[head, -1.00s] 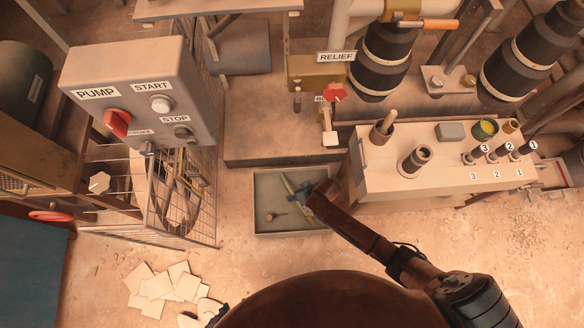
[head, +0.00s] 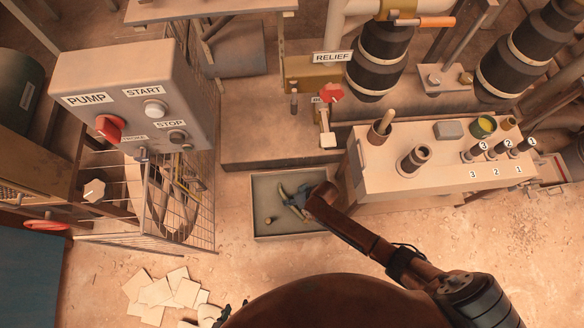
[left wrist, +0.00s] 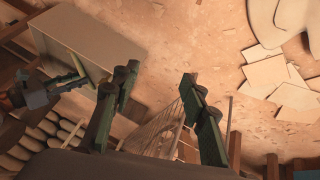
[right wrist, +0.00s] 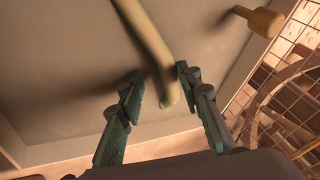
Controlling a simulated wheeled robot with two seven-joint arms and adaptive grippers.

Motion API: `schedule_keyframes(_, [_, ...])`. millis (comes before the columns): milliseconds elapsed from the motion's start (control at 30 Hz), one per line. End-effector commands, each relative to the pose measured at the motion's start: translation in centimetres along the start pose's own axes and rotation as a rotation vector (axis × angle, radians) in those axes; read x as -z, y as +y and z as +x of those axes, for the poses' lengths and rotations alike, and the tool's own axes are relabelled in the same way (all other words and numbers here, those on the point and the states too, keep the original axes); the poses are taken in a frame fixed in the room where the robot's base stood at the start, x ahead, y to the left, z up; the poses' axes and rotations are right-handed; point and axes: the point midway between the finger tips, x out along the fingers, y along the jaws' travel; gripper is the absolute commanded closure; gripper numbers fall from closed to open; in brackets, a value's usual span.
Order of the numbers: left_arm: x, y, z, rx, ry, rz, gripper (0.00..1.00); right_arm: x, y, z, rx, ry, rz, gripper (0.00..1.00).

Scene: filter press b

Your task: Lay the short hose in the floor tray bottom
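The short hose is an olive-yellow tube (right wrist: 148,38) in the right wrist view. It lies along the grey tray bottom, its near end between my right fingertips. In the head view it shows as a thin strip (head: 285,189) inside the floor tray (head: 257,207). My right gripper (head: 296,199) reaches down into the tray from the right. Its green fingers (right wrist: 159,75) stand apart with a gap around the hose end and do not appear to clamp it. My left gripper (head: 231,309) is at the lower edge of the head view. It is open and empty in the left wrist view (left wrist: 160,77).
A small yellow-brown fitting (head: 269,220) lies in the tray. A wire cage (head: 180,205) stands left of the tray, below the pump control box (head: 140,98). A bench (head: 430,170) with fittings stands to the right. Pale sheets (head: 165,290) lie on the floor.

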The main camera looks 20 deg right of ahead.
Motion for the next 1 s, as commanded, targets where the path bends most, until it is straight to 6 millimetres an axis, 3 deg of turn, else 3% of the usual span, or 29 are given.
schedule_keyframes(200, [-0.1,0.0,-0.3,0.001,-0.013,0.002,0.6,0.2,-0.1,-0.5,-0.001,0.0,0.0,0.68])
schedule_keyframes(367, [-0.2,-0.3,-2.2,0.019,-0.065,0.012,0.6,0.4,-0.1,-2.2,-0.002,0.004,-0.001,0.68])
schedule_keyframes(800, [-2.4,-2.7,-11.5,0.128,-0.341,0.018,0.6,0.5,-0.2,-8.7,-0.001,0.005,-0.001,0.68])
schedule_keyframes(1000, [-3.6,-3.7,-14.4,0.172,-0.434,0.008,0.6,0.5,-0.1,-11.2,-0.002,0.003,-0.001,0.68])
